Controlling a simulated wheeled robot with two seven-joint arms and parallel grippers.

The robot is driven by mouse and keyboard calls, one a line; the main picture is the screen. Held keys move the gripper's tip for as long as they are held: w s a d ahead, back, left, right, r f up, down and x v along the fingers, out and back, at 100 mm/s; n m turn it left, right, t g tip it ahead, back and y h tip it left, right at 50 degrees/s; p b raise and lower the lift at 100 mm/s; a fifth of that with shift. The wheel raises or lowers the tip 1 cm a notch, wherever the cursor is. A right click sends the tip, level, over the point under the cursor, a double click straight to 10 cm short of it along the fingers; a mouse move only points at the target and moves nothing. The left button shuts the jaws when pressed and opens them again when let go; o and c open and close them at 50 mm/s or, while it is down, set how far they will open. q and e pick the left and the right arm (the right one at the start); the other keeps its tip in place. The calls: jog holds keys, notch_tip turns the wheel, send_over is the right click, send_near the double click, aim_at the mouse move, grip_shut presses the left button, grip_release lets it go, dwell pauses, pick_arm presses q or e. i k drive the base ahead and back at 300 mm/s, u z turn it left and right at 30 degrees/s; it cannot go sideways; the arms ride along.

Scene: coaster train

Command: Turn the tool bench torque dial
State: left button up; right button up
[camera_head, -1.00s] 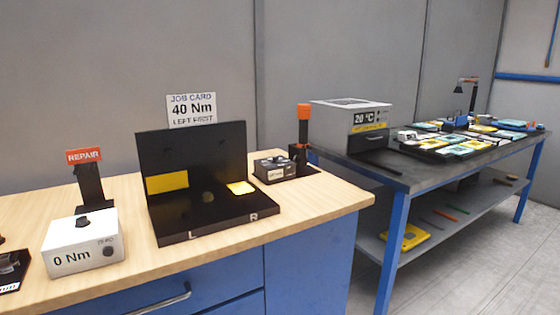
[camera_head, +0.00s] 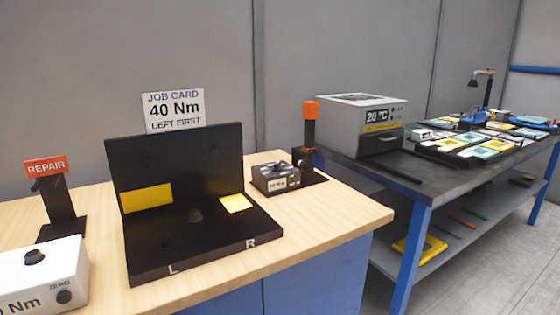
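A small dark box with a black knob on top and a pale label on its front (camera_head: 275,178) sits on the wooden bench, right of the black fixture; it looks like the torque dial, but its label is too small to read. A white box (camera_head: 42,272) with a black knob, a "ZERO" button and a display ending in "0 Nm" stands at the lower left, cut by the picture edge. A job card (camera_head: 174,109) reads "40 Nm LEFT FIRST". Neither of my grippers is in view.
The black L-shaped fixture (camera_head: 195,240), marked L and R, fills the bench middle. A REPAIR sign (camera_head: 46,166) stands left. An orange-topped tool (camera_head: 310,112) stands upright behind the dark box. A second table (camera_head: 400,180) at right carries a "20 °C" box (camera_head: 362,125) and several trays.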

aim_at(276, 167)
jog(key=z, duration=1.9)
jog(key=i, duration=1.75)
jog(key=u, duration=3.6)
